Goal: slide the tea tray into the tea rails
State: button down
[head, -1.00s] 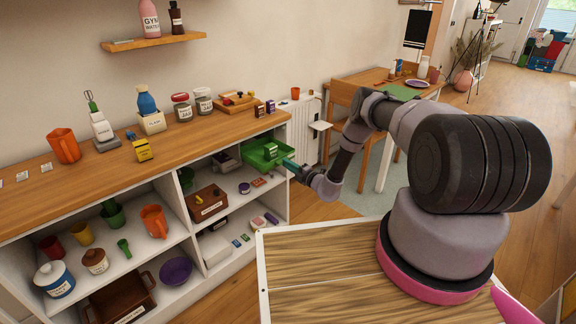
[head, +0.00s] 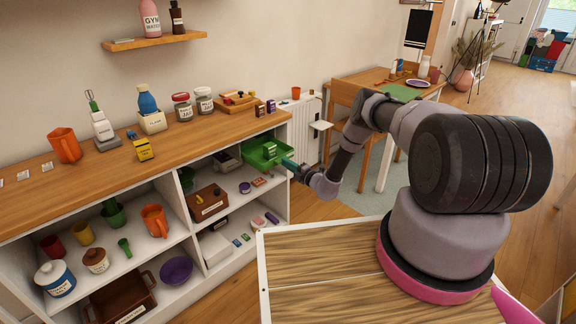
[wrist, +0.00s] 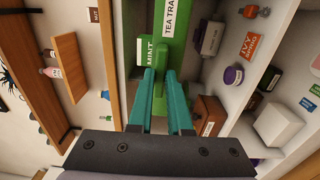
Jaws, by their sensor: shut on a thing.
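The green tea tray (head: 256,157) is at the upper right compartment of the shelf in the head view, partly inside its opening. In the wrist view its green front (wrist: 180,55) bears a label that reads "TEA TRA", cut off by the picture edge. A green and white box marked MINT (wrist: 150,50) stands in the tray; it also shows in the head view (head: 269,149). My gripper (wrist: 162,78), with teal fingers, is shut on the tray's front handle; it also shows in the head view (head: 288,164). I cannot make out the tea rails.
The white shelf holds a brown box (head: 207,203), a purple bowl (head: 176,270) and an orange mug (head: 154,220) in other compartments. Small items lie on the shelf board below the tray. A white radiator (head: 303,130) stands right of the shelf. The wooden counter top lies above the tray.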

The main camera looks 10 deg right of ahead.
aim_at(272, 155)
jog(key=shift+x, duration=4)
jog(key=shift+w+a+f, duration=0.1)
jog(key=shift+w+f, duration=0.05)
jog(key=shift+f, duration=0.05)
jog(key=shift+x, duration=2.65)
jog(key=c, duration=0.8)
grip_release()
jog(key=shift+w, duration=0.15)
jog(key=shift+o, duration=0.2)
jog(key=shift+f, duration=0.1)
jog(key=shift+s+d, duration=0.25)
jog(key=shift+s, duration=0.05)
jog(key=shift+v, duration=2.6)
jog(key=shift+s, duration=0.1)
